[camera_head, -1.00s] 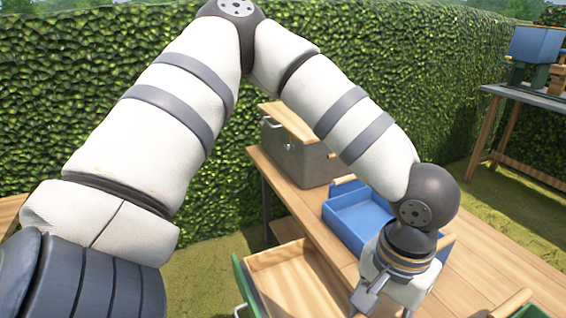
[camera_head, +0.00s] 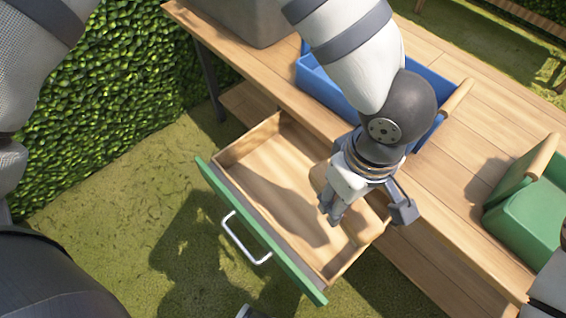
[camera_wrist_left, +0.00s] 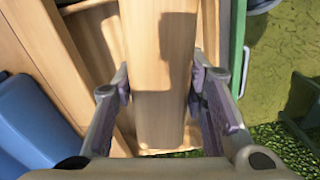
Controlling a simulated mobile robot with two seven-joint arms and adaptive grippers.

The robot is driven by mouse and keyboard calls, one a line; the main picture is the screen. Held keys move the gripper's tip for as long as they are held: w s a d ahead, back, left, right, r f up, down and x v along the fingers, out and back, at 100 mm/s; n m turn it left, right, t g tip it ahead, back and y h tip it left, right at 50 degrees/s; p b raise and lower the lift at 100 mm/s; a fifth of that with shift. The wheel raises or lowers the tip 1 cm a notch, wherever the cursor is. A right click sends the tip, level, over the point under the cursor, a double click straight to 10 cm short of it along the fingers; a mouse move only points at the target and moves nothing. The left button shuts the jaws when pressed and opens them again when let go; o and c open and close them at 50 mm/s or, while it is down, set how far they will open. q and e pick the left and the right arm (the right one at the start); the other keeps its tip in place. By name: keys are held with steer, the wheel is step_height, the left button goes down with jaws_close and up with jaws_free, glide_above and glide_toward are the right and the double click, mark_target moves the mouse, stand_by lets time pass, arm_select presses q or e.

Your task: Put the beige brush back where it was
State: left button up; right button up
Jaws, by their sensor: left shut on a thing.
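The beige brush (camera_wrist_left: 160,75) shows in the left wrist view as a long, smooth wooden piece between the two fingers of my left gripper. My left gripper (camera_head: 366,208) is shut on it and points down over the right part of the open drawer (camera_head: 262,172). In the head view the brush is mostly hidden by the gripper; a rounded wooden end shows to its left (camera_head: 319,178). The drawer is wooden with a green front and a silver handle, and looks otherwise empty. I cannot tell whether the brush touches the drawer floor.
The drawer sticks out from under a wooden table (camera_head: 440,190). On the table stand a blue tray (camera_head: 325,85) behind my left arm, a green carrier (camera_head: 525,212) with a wooden handle at right, and a grey box (camera_head: 250,18) at the back. Grass lies in front.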

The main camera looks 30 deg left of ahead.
arm_select(q)
steer(key=d+f+n, duration=0.1)
steer(key=s+d+f+n, duration=0.1)
steer(key=shift+d+f+b, duration=0.15)
steer(key=shift+d+b, duration=0.15)
steer(key=shift+d, duration=0.05)
steer(key=w+a+f, duration=0.2)
steer(key=a+f, duration=0.1)
steer(key=w+a+f+b, duration=0.1)
steer(key=w+a+f, duration=0.1)
steer(key=a+f, duration=0.1)
steer(key=w+a+f+b, duration=0.1)
steer(key=w+a+f, duration=0.1)
steer(key=a, duration=0.3)
steer(key=shift+w+a+f, duration=0.15)
steer(key=shift+a+f, duration=0.1)
steer(key=shift+f, duration=0.35)
steer(key=f, duration=0.3)
steer(key=shift+w+a+f+b, duration=0.15)
steer(key=shift+a+f+b, duration=0.15)
steer(key=shift+f+b, duration=0.1)
steer(key=shift+r, duration=0.1)
arm_select(e)
steer(key=shift+g, duration=0.4)
steer(key=x, duration=0.4)
steer(key=shift+a+f, duration=0.1)
steer(key=shift+s, duration=0.1)
arm_select(q)
steer(key=o, duration=1.1)
